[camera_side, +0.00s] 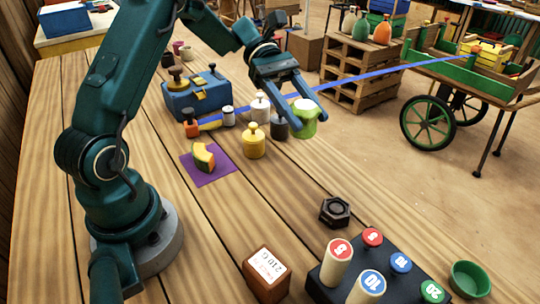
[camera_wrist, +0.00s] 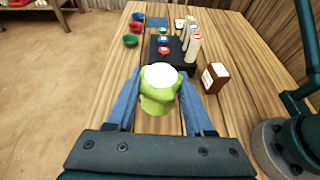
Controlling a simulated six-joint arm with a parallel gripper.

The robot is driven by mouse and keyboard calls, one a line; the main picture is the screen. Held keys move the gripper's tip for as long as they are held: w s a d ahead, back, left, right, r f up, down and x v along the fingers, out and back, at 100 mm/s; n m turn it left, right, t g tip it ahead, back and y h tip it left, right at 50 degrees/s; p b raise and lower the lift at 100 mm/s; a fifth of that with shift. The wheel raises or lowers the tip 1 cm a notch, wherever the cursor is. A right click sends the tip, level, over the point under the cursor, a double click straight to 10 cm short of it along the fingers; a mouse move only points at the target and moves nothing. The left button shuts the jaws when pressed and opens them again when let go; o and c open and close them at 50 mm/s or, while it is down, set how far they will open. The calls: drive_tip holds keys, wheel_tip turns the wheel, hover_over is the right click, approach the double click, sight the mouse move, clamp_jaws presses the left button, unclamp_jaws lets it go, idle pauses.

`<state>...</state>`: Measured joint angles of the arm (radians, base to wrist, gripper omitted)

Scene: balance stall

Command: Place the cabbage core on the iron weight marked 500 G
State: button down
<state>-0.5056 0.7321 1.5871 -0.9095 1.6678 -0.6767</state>
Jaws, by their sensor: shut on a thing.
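My gripper (camera_side: 300,109) is shut on the cabbage core (camera_side: 305,116), a light green piece with a pale flat top, held upright above the table's far right part. In the wrist view the cabbage core (camera_wrist: 160,88) sits between the two blue fingers. A dark six-sided iron weight (camera_side: 335,211) lies on the table, nearer the side camera than the gripper and apart from it. I cannot read a 500 G mark on it. In the wrist view I cannot make it out; the cabbage core may hide it.
A yellow weight (camera_side: 253,142), a dark jar (camera_side: 279,129) and a squash wedge (camera_side: 203,158) on a purple cloth are near.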

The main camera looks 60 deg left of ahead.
drive_tip(key=shift+a+f+t, duration=0.1)
drive_tip(key=shift+a+t, duration=0.2)
drive_tip(key=shift+a, duration=0.3)
drive_tip(key=shift+w+f+n, duration=0.1)
drive_tip(key=shift+n, duration=0.2)
hover_over(337, 207)
wheel_tip(337, 207, down, 7)
drive_tip(key=shift+a+r, duration=0.1)
drive_tip(key=shift+f, duration=2)
drive_tip(key=shift+f, duration=0.15)
drive_tip(key=shift+c, duration=1.4)
unclamp_jaws()
